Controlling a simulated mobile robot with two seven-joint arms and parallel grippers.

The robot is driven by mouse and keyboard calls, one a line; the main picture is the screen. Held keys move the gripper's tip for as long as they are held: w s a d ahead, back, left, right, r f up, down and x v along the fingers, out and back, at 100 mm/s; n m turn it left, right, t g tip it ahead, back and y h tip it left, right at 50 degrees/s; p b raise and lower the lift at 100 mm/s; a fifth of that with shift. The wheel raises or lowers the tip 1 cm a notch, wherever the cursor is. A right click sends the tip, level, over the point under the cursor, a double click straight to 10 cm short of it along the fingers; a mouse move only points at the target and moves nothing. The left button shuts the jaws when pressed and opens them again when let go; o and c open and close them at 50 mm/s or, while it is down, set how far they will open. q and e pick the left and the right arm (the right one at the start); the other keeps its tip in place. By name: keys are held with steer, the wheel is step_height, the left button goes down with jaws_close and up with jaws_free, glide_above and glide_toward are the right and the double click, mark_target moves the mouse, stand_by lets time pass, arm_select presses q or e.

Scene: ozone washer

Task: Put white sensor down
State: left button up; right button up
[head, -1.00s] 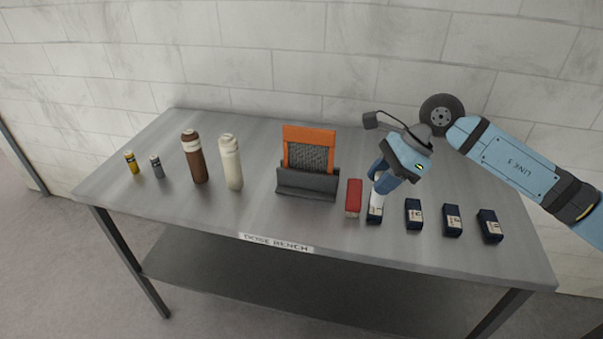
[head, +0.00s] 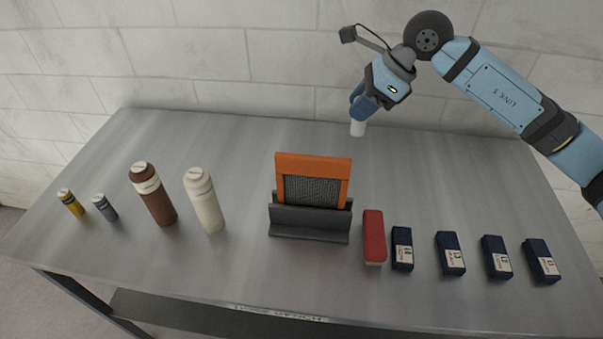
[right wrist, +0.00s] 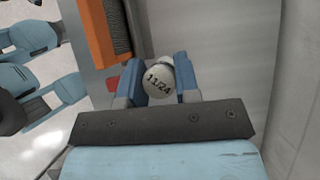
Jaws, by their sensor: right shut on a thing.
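My right gripper (head: 358,108) is shut on the white sensor (head: 358,129). It holds the sensor above the far side of the metal table (head: 220,135), behind and to the right of the orange-framed panel. In the right wrist view the sensor (right wrist: 158,84) sits between the two blue fingers, its round end marked "11/24" facing the camera. The fingers hide part of its sides. Whether its lower end touches the table is hard to tell; it looks raised. My left gripper is not in view.
An orange-framed panel (head: 313,167) stands in a dark holder (head: 308,223). A red block (head: 374,238) and several dark blue boxes (head: 449,254) line the front right. Brown (head: 153,195) and cream (head: 204,202) bottles stand left, beside small yellow and grey cylinders. The back right is clear.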

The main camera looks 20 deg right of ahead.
steer(key=shift+s+f+p, duration=0.1)
steer(key=shift+f+p, duration=0.8)
steer(key=shift+f, duration=9)
steer(key=o, duration=0.5)
steer(key=shift+f, duration=0.15)
steer(key=shift+c, duration=0.2)
steer(key=o, duration=0.4)
steer(key=shift+o, duration=0.2)
